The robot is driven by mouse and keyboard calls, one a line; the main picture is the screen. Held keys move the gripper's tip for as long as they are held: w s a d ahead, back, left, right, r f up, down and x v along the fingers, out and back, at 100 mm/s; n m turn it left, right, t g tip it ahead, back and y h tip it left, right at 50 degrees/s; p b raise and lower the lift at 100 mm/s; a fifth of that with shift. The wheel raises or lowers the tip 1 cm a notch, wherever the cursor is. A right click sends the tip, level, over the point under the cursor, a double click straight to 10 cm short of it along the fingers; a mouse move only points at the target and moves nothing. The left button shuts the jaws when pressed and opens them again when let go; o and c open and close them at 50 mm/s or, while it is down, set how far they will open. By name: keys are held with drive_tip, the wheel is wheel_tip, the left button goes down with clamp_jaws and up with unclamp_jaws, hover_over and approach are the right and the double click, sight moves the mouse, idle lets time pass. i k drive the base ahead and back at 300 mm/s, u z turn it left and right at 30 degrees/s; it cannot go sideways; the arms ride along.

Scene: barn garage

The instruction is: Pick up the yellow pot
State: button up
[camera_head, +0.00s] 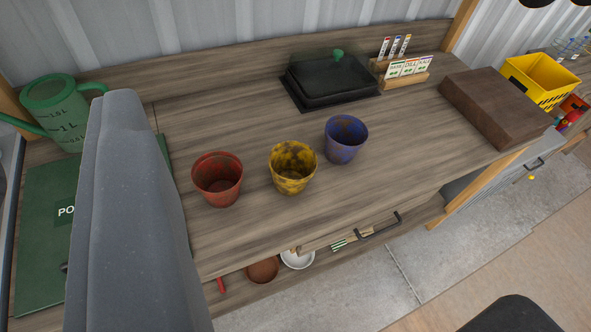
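The yellow pot (292,167) stands upright on the wooden workbench (250,235), near its front edge. It has dark smudges and looks empty. A red pot (218,179) stands to its left and a blue pot (345,139) to its right and a little farther back. The three pots stand apart, with small gaps. A large grey part of mine fills the lower left, left of the red pot. No gripper fingers can be made out, and nothing of mine touches the pots.
A black covered tray (302,99), seed packet rack (404,81) and brown box (497,105) stand behind and right. A green watering can (56,108) stands left. A yellow crate (541,80) is far right. Below the front edge are a drawer handle (379,226) and dishes. Bench around the pots is clear.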

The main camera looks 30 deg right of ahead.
sight(292, 164)
drive_tip(key=i, duration=0.95)
drive_tip(key=u, duration=0.05)
